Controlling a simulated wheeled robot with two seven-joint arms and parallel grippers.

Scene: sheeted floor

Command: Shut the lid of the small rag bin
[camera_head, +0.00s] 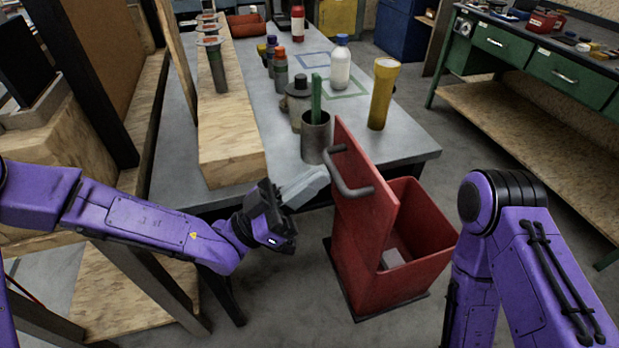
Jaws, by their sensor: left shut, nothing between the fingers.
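The red rag bin (422,283) stands on the floor at the front right edge of the metal table. Its red lid (362,205) is open and stands upright at the bin's left side, with a grey curved handle (347,175) on its left face. A small pale block (392,259) lies inside the bin. My left gripper (306,187) is shut and empty, just left of the lid and handle, with its fingers pointing right. A small gap seems to separate the fingertips from the lid. My right arm comes in at the right of the bin; its gripper is out of view.
The metal table (410,140) holds a grey cup (315,140) with a green item, a yellow cylinder (383,95), a white bottle (340,64) and a wooden beam (228,125). A green-drawered workbench (540,65) stands at right. The floor between bin and workbench is clear.

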